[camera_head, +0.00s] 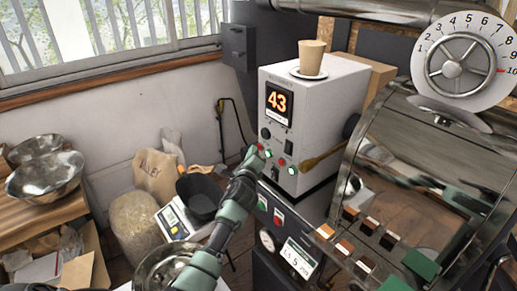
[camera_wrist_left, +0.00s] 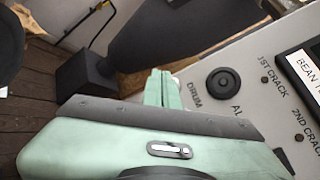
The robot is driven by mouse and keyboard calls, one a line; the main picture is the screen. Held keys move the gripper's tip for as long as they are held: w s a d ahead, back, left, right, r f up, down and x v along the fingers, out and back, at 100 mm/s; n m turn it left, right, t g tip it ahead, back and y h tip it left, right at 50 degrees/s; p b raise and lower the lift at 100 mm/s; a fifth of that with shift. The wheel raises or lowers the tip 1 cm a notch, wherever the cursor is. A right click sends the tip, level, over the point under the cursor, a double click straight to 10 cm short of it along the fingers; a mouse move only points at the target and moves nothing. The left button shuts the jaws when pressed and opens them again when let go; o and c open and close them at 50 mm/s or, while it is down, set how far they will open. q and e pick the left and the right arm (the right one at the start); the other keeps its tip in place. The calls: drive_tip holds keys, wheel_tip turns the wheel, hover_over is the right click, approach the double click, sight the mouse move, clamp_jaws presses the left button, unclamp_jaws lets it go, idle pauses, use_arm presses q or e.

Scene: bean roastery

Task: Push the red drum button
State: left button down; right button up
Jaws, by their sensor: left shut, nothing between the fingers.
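The roaster's pale control box (camera_head: 298,128) stands in the middle of the head view, with an orange 43 display and small red and green round parts low on its front. My left gripper (camera_head: 258,152) is shut and empty, its fingertips at the lower left of that front. In the left wrist view its shut fingers (camera_wrist_left: 162,88) end right beside the printed word DRUM (camera_wrist_left: 192,88). A pale rounded edge shows just behind the fingertips. No red shows there, so the fingers may hide the drum button. I cannot tell whether they touch the panel.
A black round knob (camera_wrist_left: 223,83) sits right of the fingers on the panel. A paper cup (camera_head: 311,55) on a saucer tops the box. A wooden handle (camera_head: 322,157) sticks out at its right.

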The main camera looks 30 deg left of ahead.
use_arm(q)
drive_tip(key=shift+w+d, duration=0.2)
drive_tip(key=shift+w, duration=0.15)
idle(0.6)
drive_tip(key=shift+s+r, duration=0.1)
drive_tip(key=shift+s+a+p, duration=0.3)
drive_tip(key=shift+s+a, duration=0.05)
drive_tip(key=shift+s, duration=0.35)
drive_tip(key=s+p, duration=0.1)
drive_tip(key=s+a, duration=0.1)
drive_tip(key=s, duration=0.1)
drive_tip(key=s+a+p, duration=0.1)
drive_tip(key=shift+s+p, duration=0.3)
drive_tip(key=shift+p, duration=0.05)
idle(0.8)
